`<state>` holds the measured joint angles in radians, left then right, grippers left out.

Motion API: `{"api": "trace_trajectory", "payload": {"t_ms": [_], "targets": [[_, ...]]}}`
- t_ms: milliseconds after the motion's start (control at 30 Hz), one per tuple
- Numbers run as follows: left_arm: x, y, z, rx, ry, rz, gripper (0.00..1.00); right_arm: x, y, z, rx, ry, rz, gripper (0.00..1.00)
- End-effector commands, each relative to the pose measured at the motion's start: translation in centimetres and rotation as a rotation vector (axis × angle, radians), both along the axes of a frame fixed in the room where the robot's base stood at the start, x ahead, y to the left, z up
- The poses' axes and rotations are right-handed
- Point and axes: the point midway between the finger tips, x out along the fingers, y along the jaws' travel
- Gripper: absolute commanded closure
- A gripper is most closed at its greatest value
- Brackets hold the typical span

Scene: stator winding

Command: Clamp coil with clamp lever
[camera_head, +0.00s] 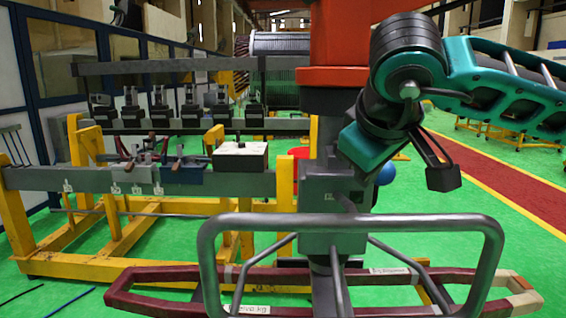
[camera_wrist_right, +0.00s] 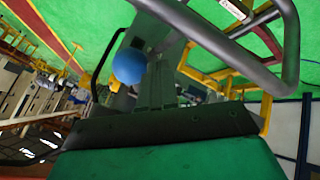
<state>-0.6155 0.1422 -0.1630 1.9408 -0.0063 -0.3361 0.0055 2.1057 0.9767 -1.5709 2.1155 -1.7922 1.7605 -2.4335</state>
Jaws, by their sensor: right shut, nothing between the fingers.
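The coil (camera_head: 165,303) is a long dark-red wrapped loop with white labels, lying low across the front of the head view. Its middle is partly hidden by a grey tubular frame and the central grey post. A blue ball knob (camera_head: 386,173), possibly the clamp lever's end, shows beside my right wrist. It also shows in the wrist view (camera_wrist_right: 129,66), left of my fingers. My right gripper (camera_wrist_right: 162,70) is shut and empty, its fingers pointing toward the grey post. In the head view its fingertips are hard to make out. My left gripper is not in view.
The grey tubular frame (camera_head: 350,223) stands close in front. The grey central post (camera_head: 333,190) rises under an orange column. A yellow stand with grey rails (camera_head: 60,178) and several black clamps fills the left. A red knob (camera_head: 299,153) sits behind the post. Green floor is open at right.

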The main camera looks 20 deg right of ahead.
Motion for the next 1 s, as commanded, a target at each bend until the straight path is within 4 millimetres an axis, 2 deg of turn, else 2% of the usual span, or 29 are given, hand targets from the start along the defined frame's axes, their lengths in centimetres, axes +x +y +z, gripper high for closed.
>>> {"api": "trace_trajectory", "payload": {"t_ms": [200, 400, 1000], "targets": [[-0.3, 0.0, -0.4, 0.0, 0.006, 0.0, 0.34, -0.5, -1.8, -0.1, 0.001, 0.003, -0.002, 1.0], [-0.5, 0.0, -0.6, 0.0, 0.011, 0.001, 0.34, -0.6, -2.6, -0.1, 0.0, 0.001, -0.002, 1.0], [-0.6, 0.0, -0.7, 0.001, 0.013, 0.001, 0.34, -0.6, -2.7, -0.1, -0.001, 0.003, -0.001, 1.0]]}}
